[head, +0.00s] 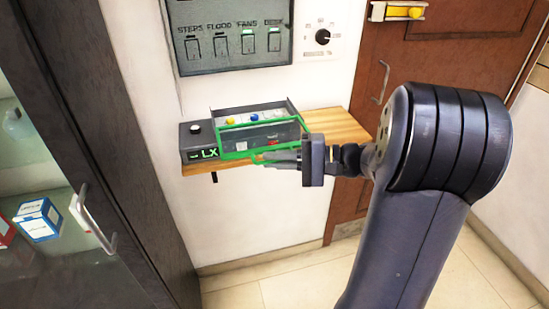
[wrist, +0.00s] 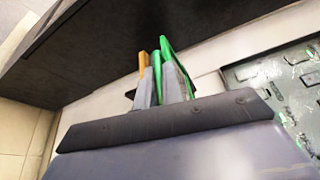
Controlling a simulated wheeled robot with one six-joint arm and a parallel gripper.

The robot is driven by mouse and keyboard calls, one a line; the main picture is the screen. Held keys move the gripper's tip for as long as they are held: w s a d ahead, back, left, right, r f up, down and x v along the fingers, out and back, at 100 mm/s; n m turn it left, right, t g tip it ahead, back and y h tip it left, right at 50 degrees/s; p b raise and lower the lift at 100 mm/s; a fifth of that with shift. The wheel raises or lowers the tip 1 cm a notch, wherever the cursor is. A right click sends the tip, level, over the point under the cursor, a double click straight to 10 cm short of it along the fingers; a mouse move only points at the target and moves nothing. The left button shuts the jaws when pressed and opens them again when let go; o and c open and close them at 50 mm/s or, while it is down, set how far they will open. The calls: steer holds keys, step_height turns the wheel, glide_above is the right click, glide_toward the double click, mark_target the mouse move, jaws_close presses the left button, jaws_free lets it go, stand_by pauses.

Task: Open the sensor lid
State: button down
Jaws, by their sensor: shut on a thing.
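My gripper (head: 270,160) is at the low front of the box, shut on the green lid frame. In the wrist view, green bars (wrist: 166,47) rise at my gripper's fingers (wrist: 164,85). The exact contact is small and partly hidden, and I cannot tell how far the lid is tilted.
The wooden shelf (head: 338,124) has a bare right end. A wall panel (head: 232,48) with labelled switches and a dial (head: 323,37) are above. A dark glass-fronted cabinet (head: 60,150) stands close at left, its handle (head: 95,222) sticking out. A brown door (head: 425,60) is at right.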

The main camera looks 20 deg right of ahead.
steer(key=shift+s, duration=0.1)
steer(key=c, duration=1.5)
jaws_free()
steer(key=shift+c, duration=0.2)
steer(key=f+v, duration=0.1)
steer(key=v, duration=0.9)
steer(key=shift+d+r, duration=0.4)
steer(key=shift+r, duration=0.1)
steer(key=shift+s, duration=0.15)
